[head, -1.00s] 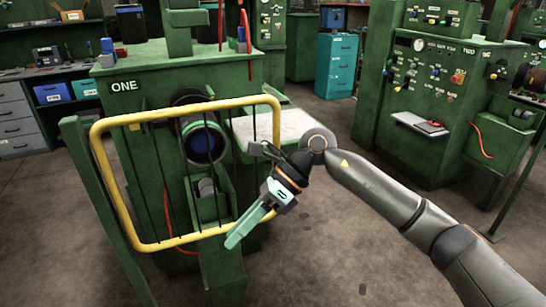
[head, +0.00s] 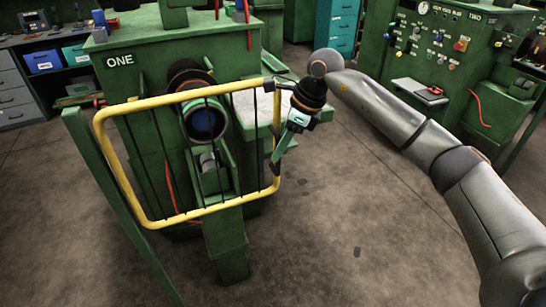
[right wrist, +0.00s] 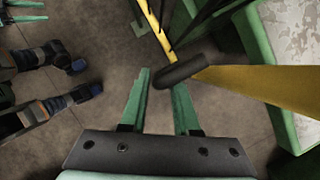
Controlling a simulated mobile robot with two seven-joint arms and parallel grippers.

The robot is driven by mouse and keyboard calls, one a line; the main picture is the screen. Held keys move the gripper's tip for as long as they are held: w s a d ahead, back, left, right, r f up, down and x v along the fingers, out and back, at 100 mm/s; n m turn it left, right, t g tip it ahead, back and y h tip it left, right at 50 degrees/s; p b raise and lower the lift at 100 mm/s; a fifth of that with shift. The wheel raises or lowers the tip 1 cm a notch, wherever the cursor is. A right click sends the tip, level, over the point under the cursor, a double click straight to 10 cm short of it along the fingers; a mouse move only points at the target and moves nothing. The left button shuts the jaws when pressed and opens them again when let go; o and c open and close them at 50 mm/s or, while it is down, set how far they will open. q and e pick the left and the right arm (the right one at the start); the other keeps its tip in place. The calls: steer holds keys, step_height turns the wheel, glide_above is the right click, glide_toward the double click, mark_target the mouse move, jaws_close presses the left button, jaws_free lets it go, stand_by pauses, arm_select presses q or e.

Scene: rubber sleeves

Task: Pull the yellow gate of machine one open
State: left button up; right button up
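The yellow gate (head: 190,98) is a rounded frame with thin dark bars. It stands in front of the green machine marked ONE (head: 120,61), beside a slanted green post (head: 120,200) at its left. My right gripper (head: 277,155) is at the gate's right upright. In the right wrist view its green fingers (right wrist: 162,88) are apart. A dark sleeve (right wrist: 180,72) on the gate's yellow bar (right wrist: 260,90) lies close to the fingertips, nearer the right one. I cannot tell whether it touches them.
Machine two (head: 455,50) stands at the back right with a red-handled item on its shelf. A pale-topped green ledge (head: 246,108) is just behind the gate's right side. The floor (head: 350,220) in front and to the right is clear.

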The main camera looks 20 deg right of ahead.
steer(key=shift+x, duration=2.1)
steer(key=shift+c, duration=0.3)
steer(key=shift+r, duration=0.1)
jaws_close()
